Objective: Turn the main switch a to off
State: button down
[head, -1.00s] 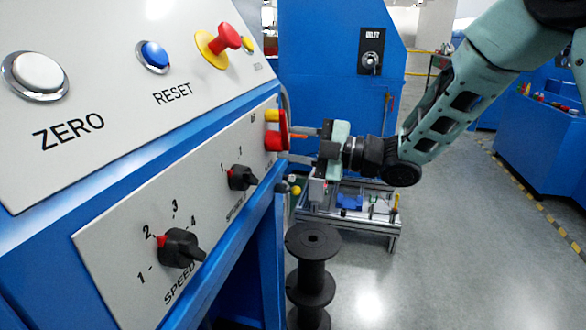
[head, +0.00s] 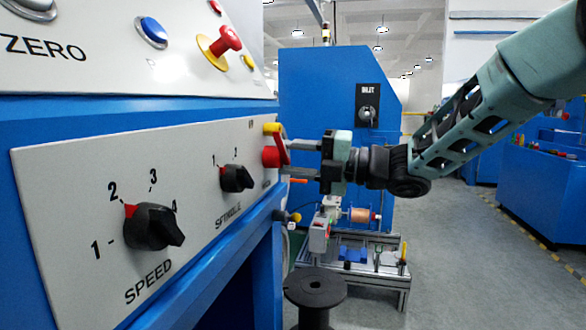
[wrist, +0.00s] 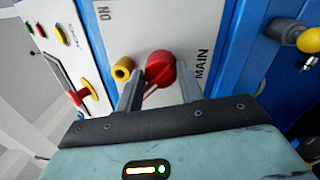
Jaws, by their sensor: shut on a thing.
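The main switch is a red rotary handle (head: 270,157) with a yellow part (head: 271,128) above it, at the right end of the lower grey panel. The wrist view shows the red handle (wrist: 160,67) between my two fingers, beside the printed word MAIN; the yellow part (wrist: 123,69) is by the left finger. My gripper (head: 289,158) reaches in from the right and is shut on the handle, one finger above and one below in the head view. The contact points are partly hidden. I cannot read which mark the handle points at.
On the same panel are the spindle knob (head: 237,179) and the speed knob (head: 152,227). A red push button (head: 229,38) and a blue reset button (head: 152,31) are above. A black spool (head: 315,288) and a small metal-framed bench (head: 360,260) stand below my arm.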

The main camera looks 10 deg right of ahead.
jog(key=shift+s+a+f, duration=0.2)
jog(key=shift+s, duration=0.05)
jog(key=c, duration=0.9)
grip_release()
jog(key=shift+d+r, duration=0.1)
